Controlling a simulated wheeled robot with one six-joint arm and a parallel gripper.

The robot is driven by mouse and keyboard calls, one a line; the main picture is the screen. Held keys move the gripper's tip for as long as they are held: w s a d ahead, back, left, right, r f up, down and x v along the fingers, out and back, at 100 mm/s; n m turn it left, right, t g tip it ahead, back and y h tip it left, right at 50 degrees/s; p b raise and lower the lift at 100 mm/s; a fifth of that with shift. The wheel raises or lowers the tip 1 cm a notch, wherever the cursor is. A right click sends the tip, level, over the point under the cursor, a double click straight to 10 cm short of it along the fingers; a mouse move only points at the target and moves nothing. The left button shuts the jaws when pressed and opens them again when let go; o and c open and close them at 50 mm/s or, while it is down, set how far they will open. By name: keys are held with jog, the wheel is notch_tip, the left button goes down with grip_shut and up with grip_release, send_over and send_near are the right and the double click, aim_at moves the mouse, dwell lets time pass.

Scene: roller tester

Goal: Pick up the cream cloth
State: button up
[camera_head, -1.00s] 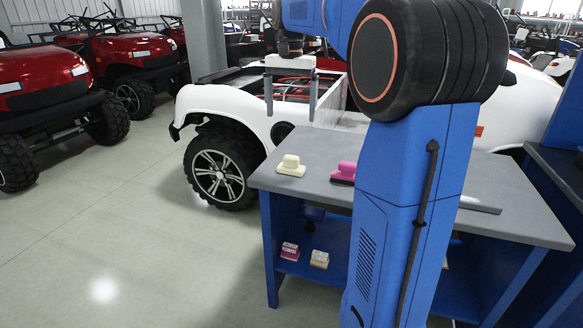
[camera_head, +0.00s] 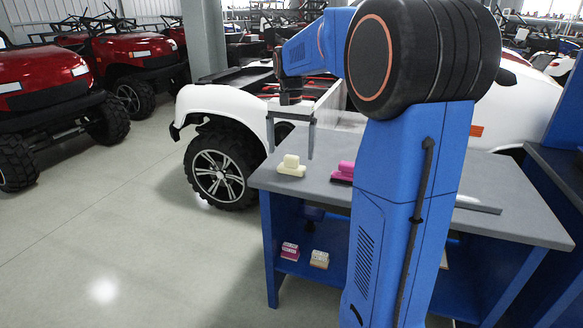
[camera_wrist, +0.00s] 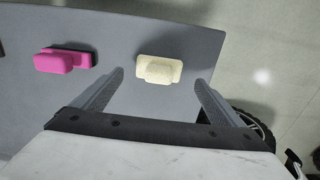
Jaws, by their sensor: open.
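The cream cloth (camera_head: 291,166) is a small pale block with a raised top, lying on the grey table (camera_head: 390,185) near its left corner. My gripper (camera_head: 291,156) is open above it, with one finger to each side of the cloth in the head view. In the wrist view, the cloth (camera_wrist: 159,69) lies a little beyond the fingertips and between them, and my gripper (camera_wrist: 159,78) is empty. I cannot tell the exact height of the fingers over the table.
A magenta block (camera_head: 343,172) lies right of the cloth, partly behind my arm; it also shows in the wrist view (camera_wrist: 66,60). Two small blocks, one pink (camera_head: 290,251) and one tan (camera_head: 320,259), sit on the lower shelf. A white vehicle (camera_head: 232,104) stands close behind the table.

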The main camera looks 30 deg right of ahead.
aim_at(292, 156)
notch_tip(292, 156, down, 5)
jog(key=shift+s+r, duration=0.1)
dwell(0.3)
jog(key=c, duration=1.2)
